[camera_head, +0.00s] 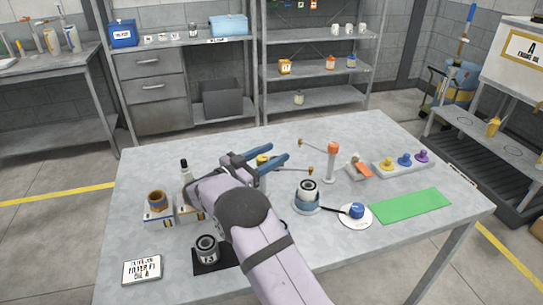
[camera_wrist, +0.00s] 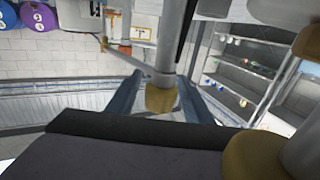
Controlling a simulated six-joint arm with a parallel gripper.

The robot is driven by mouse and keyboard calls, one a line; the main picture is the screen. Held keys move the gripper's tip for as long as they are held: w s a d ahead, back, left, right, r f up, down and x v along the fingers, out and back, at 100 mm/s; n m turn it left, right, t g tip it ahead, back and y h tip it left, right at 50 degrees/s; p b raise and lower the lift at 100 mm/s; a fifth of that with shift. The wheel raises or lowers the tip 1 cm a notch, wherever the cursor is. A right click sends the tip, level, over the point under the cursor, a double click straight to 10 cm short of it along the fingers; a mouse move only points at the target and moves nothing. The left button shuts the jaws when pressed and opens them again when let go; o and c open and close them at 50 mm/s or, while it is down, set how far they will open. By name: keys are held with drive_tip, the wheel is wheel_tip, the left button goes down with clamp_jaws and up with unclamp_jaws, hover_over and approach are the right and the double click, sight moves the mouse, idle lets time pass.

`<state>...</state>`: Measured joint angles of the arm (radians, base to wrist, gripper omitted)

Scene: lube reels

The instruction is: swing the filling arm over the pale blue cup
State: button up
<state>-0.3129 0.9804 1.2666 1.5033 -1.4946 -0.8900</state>
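My gripper (camera_head: 279,152) has its two blue fingers apart, pointing right and away over the table. A post with a yellow top (camera_head: 263,160) stands between or just behind them. In the wrist view a grey post with a yellow end (camera_wrist: 160,98) shows between the spread fingers (camera_wrist: 160,92); I cannot tell whether they touch it. A brass nozzle (camera_head: 310,170) shows just beyond the pale blue cup (camera_head: 306,204), which holds a dark jar with a white rim. A second post with an orange top (camera_head: 333,150) has a thin arm reaching left to a brass tip (camera_head: 300,142).
A blue-capped item (camera_head: 357,210) sits on a white disc right of the cup. A green mat (camera_head: 411,212) lies at right, with a tray of coloured knobs (camera_head: 403,163) behind. A dark jar (camera_head: 206,248) and label card (camera_head: 142,269) are front left. Boxed jars (camera_head: 158,208) stand left.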

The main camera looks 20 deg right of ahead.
drive_tip(key=shift+f, duration=0.1)
drive_tip(key=b+v, duration=0.1)
drive_tip(key=v, duration=0.6)
drive_tip(key=shift+a, duration=0.15)
